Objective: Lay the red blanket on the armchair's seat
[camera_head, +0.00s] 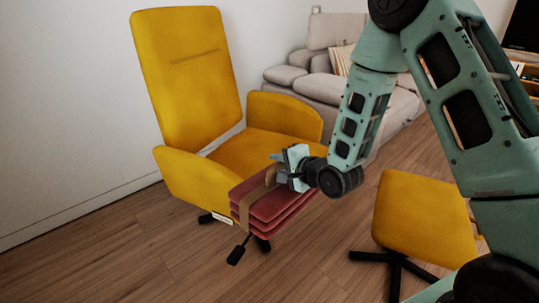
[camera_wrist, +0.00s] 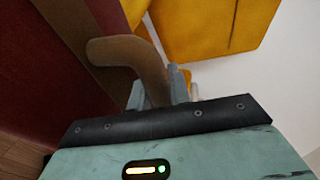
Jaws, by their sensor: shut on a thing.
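The red blanket (camera_head: 278,208) is a folded stack with a brown strap (camera_head: 245,207) around it. My gripper (camera_head: 279,172) is shut on the strap's brown handle (camera_wrist: 122,52). The blanket hangs at the front of the yellow armchair (camera_head: 185,80), before its seat (camera_head: 250,152) and partly hiding it in the head view. I cannot tell whether it touches the chair. In the wrist view the red blanket (camera_wrist: 50,70) fills the left side, and yellow upholstery (camera_wrist: 205,25) shows at the top. The visible part of the seat is bare.
A yellow footstool (camera_head: 425,215) on a dark star base stands at the right. A beige sofa (camera_head: 310,85) with cushions is behind the armchair. The armchair's armrests (camera_head: 190,178) rise on both sides of the seat. Wooden floor (camera_head: 130,255) is clear at the lower left.

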